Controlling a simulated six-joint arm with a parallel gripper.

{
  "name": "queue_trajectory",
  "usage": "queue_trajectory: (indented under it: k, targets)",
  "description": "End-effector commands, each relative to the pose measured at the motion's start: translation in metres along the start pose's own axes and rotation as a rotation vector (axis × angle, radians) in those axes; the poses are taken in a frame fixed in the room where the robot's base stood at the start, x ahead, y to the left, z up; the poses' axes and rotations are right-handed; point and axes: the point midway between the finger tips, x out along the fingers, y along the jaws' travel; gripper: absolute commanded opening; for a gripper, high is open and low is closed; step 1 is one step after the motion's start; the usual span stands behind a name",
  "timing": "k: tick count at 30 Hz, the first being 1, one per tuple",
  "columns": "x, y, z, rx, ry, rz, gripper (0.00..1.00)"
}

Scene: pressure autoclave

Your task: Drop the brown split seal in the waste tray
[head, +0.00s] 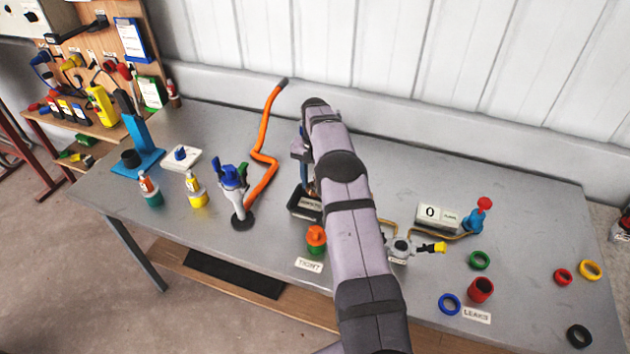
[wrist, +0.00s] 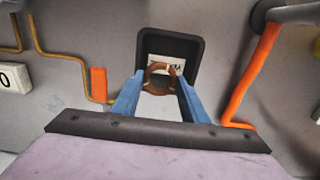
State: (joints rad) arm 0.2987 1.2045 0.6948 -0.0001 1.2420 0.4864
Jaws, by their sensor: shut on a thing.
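My gripper (wrist: 158,80) has its blue fingers closed on a brown ring-shaped seal (wrist: 147,76) in the wrist view. The seal is held in front of the black waste tray (wrist: 197,56), overlapping its opening in that view; its exact height above the tray is hard to tell. In the head view the tray (head: 295,212) stands near the middle of the table, partly hidden by my arm. The seal cannot be made out clearly there. The tray has a white label partly covered by the seal.
An orange hose (head: 263,160) and a grey stand with blue and green parts (head: 237,190) are left of the tray. An orange-and-green fitting (head: 316,240) stands in front. A valve with a yellow end (head: 402,248) is to the right. Coloured rings lie at the right.

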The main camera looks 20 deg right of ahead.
Motion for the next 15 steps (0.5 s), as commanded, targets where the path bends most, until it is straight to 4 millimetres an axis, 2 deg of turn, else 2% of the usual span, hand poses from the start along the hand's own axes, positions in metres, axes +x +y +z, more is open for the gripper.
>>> queue_trajectory:
  k: [1, 6, 15]
  targets:
    - [0.009, 0.0, 0.0, 0.0, -0.001, 0.0, 0.19]
    - [0.024, 0.0, 0.0, 0.0, -0.001, 0.0, 0.19]
    - [0.03, 0.0, 0.0, 0.0, 0.0, 0.0, 0.19]
